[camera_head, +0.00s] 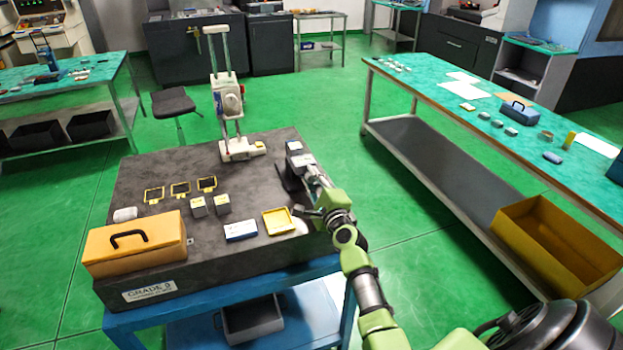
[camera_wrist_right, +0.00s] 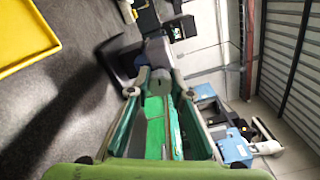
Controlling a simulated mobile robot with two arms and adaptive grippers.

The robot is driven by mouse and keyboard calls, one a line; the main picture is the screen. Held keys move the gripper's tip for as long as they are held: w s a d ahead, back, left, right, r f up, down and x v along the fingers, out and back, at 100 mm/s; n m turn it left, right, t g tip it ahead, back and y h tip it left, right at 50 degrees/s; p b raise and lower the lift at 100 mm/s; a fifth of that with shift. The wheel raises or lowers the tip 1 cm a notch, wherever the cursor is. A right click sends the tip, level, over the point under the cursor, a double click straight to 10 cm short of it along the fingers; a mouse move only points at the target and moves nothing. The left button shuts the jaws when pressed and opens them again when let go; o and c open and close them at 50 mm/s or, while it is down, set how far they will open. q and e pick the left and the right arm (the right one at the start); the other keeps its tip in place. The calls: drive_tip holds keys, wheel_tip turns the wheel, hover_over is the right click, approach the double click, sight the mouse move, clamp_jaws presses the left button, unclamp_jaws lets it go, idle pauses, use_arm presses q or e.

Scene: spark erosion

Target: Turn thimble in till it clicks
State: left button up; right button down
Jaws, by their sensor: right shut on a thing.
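The thimble (camera_wrist_right: 158,82) is a small grey cylinder in the middle of the right wrist view. The dark micrometer frame (camera_wrist_right: 121,58) lies just beyond it. My right gripper (camera_wrist_right: 159,94) is shut on the thimble, with one fingertip on each side. In the head view my right gripper (camera_head: 308,179) reaches in from the lower right to the right edge of the granite plate, beside the dark micrometer frame (camera_head: 288,180). The thimble is too small and covered to make out there. The scale marks cannot be read. My left gripper is not in view.
The granite plate (camera_head: 150,188) also holds a yellow tray (camera_head: 278,222), an orange case (camera_head: 135,243), small grey blocks, a blue-white box (camera_head: 240,231) and a tall white stand (camera_head: 228,100). A green-topped bench (camera_head: 440,98) stands to the right, with floor between.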

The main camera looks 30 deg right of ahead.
drive_tip(key=shift+a+f, duration=0.1)
drive_tip(key=shift+f, duration=0.05)
drive_tip(key=c, duration=1.9)
unclamp_jaws()
drive_tip(key=shift+o, duration=0.4)
drive_tip(key=v, duration=1.2)
